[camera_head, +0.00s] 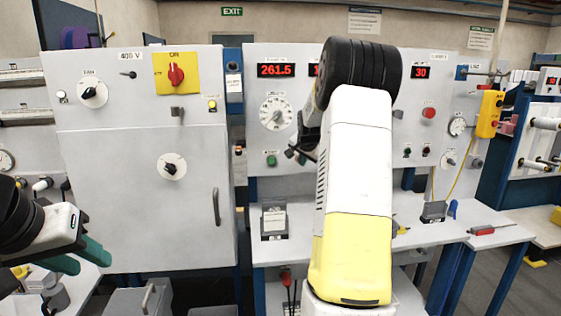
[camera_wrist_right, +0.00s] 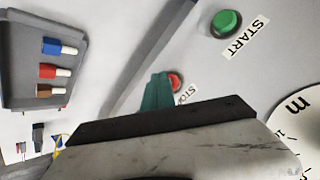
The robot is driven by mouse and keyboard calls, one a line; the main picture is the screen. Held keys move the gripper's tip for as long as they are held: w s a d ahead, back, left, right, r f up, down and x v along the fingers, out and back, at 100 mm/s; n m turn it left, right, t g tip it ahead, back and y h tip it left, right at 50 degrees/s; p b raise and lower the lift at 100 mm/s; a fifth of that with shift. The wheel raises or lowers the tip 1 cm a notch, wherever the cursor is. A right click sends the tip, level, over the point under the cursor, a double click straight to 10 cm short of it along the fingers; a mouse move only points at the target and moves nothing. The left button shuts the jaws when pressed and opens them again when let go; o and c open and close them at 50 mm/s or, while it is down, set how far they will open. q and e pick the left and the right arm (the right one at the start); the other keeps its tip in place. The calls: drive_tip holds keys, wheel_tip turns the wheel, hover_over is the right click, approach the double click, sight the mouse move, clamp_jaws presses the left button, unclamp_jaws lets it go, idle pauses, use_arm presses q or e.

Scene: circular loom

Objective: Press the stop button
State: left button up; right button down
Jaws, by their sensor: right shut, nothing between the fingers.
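The red stop button (camera_wrist_right: 176,82) shows in the right wrist view, beside a label partly covered by my gripper. My right gripper (camera_wrist_right: 158,78) is shut and empty, with its teal fingertips overlapping the button's left side in this view. I cannot tell whether they touch it. In the head view, my raised right arm covers the stop button, and the fingertips are hidden. The green start button (camera_head: 271,160) is on the panel left of that arm, and also in the right wrist view (camera_wrist_right: 226,23). My left gripper (camera_head: 85,260) is open and empty at the lower left.
A grey cabinet (camera_head: 140,220) with a red rotary switch (camera_head: 176,75) stands at left. A dial (camera_head: 276,113) sits above the start button. A red button (camera_head: 428,113) and a yellow pendant (camera_head: 489,114) are at right. A bench (camera_head: 410,232) runs below the panel.

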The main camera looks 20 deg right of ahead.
drive_tip(key=shift+s+a, duration=0.15)
drive_tip(key=shift+s, duration=0.45)
drive_tip(key=shift+s, duration=0.1)
drive_tip(key=shift+s+a, duration=0.2)
drive_tip(key=shift+s, duration=0.6)
drive_tip(key=shift+s+a, duration=0.2)
drive_tip(key=shift+s, duration=0.55)
drive_tip(key=shift+s+a, duration=0.2)
drive_tip(key=shift+s, duration=0.6)
